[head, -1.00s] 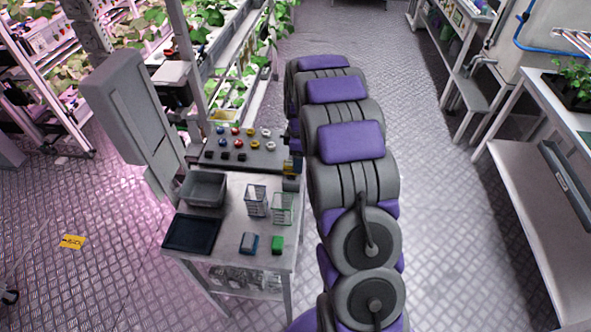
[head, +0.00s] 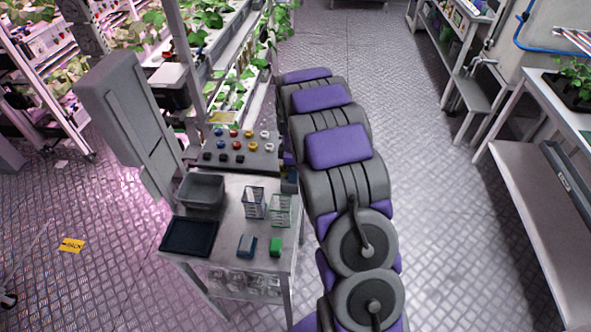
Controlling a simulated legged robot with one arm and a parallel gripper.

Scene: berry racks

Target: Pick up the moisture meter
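I cannot tell for sure which thing is the moisture meter. On the steel cart (head: 225,241) are a small blue-grey block (head: 247,246) and a small green block (head: 276,247) near the front edge. A small dark blue item (head: 289,181) stands at the cart's right edge, beside my arm and partly hidden by it. My purple and grey arm stretches forward along the cart's right side. My gripper does not show; its end of the arm is hidden behind the arm's own links.
The cart also holds a grey bin (head: 201,190), a black tray (head: 188,237), two clear baskets (head: 254,203) (head: 281,210) and a panel of coloured knobs (head: 238,151). Plant racks stand at left and a workbench (head: 527,180) at right. The floor right of my arm is open.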

